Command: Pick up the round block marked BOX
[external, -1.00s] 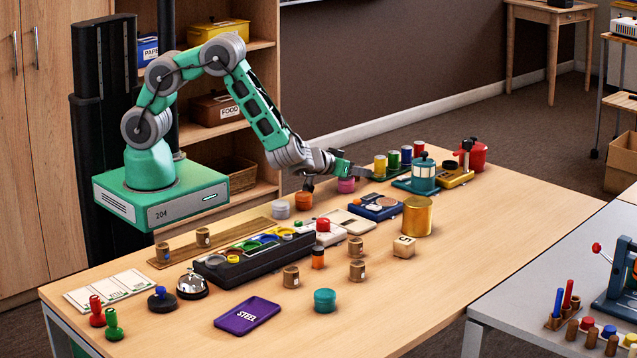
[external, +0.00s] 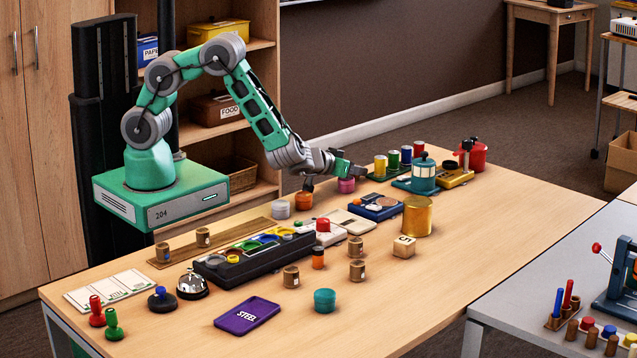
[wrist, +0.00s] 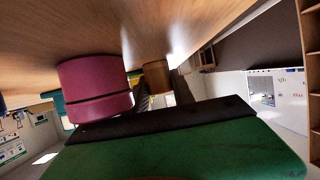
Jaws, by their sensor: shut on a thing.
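My gripper (external: 360,172) reaches low across the back of the table, pointing right. In the wrist view, which looks upside down, its dark fingers (wrist: 161,92) are shut on a small brown round block (wrist: 157,76), close to the table surface. No marking on this block can be read, and my gripper mostly hides it in the external view. A pink round block (external: 346,186) stands beside the fingers, on the near side; it shows large at the left in the wrist view (wrist: 95,88).
An orange round block (external: 303,201) and a grey one (external: 280,210) stand left of my gripper. A teal lantern (external: 424,178), a blue device (external: 376,207) and a gold tin (external: 417,216) stand to the right. The front right of the table is clear.

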